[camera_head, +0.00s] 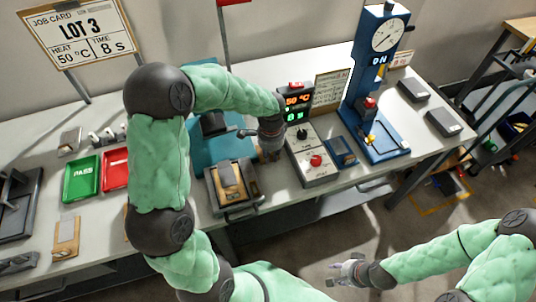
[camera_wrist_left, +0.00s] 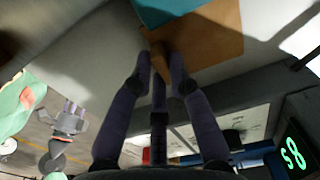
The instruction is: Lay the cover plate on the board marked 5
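My left gripper (camera_head: 268,150) is over the bench, between a teal mat and a grey control box. In the left wrist view its two fingers (camera_wrist_left: 160,72) close in on a narrow brown upright part. That part joins a flat orange-brown plate (camera_wrist_left: 212,38), which looks like the cover plate. A tan board (camera_head: 229,178) lies in a dark grey fixture (camera_head: 245,208) in front of the mat. Another tan board (camera_head: 66,238) lies at the left front. I cannot read a 5 on either board. My right gripper (camera_head: 346,271) is open and empty, low in front of the bench.
The control box (camera_head: 317,172) shows 50 °C and 8. A blue stand (camera_head: 364,92) with a dial is behind it to the right. A green PASS tray (camera_head: 82,180) and red tray (camera_head: 115,170) lie left.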

